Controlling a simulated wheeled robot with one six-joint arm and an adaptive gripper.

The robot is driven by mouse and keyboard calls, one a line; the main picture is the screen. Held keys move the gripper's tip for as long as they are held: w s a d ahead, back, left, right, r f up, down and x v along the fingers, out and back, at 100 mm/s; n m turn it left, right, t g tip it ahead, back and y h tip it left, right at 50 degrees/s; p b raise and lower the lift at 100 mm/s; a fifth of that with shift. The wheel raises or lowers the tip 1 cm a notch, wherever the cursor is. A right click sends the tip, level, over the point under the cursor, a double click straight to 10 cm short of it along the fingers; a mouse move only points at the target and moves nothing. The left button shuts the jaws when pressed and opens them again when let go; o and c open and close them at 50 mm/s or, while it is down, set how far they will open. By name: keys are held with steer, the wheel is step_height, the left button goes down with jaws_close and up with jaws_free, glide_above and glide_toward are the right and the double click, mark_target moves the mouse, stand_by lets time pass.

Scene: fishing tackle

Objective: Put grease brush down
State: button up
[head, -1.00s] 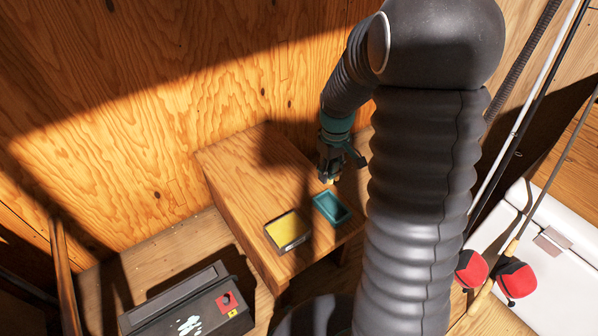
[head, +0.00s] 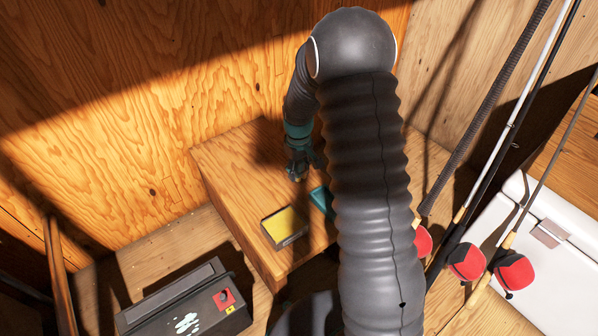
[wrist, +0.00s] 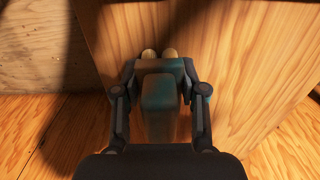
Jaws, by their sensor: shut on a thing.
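My gripper (head: 298,171) hangs over the wooden bench top, left of the teal tray and behind the yellow pad as seen in the head view. It is shut on the grease brush, of which little can be made out; a small yellowish bit shows at the jaws. Whether the brush touches the bench cannot be told.
The wooden bench (head: 235,185) carries a yellow pad in a dark frame (head: 284,226) and a teal tray (head: 320,199), partly hidden by my arm. A dark toolbox (head: 187,305) is at the lower left. Fishing rods and a white cooler (head: 500,240) stand at the right.

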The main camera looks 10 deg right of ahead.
steer(key=shift+f, duration=0.3)
steer(key=shift+f, duration=0.2)
steer(key=o, duration=1.1)
steer(key=shift+r, duration=0.1)
